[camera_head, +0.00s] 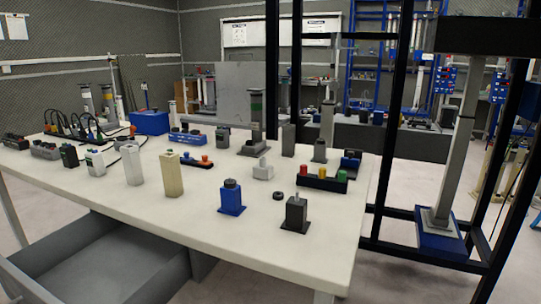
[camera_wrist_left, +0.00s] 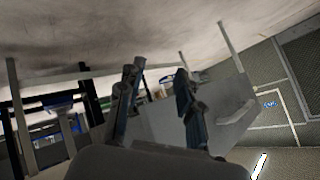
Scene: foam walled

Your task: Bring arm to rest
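My left gripper (camera_wrist_left: 158,72) shows in the left wrist view. Its two dark fingers stand apart, with nothing held between them. Behind them are a grey panel (camera_wrist_left: 226,104) and dark frame posts. A pale, mottled surface fills the top of that view, which looks turned over. Neither arm nor gripper shows in the head view. My right gripper is in neither view.
In the head view a white table (camera_head: 120,205) carries many small parts, among them a blue block (camera_head: 232,199), a cream block (camera_head: 171,174) and a blue box (camera_head: 150,122). A grey open drawer (camera_head: 110,262) sits below. A black frame (camera_head: 385,150) stands at right.

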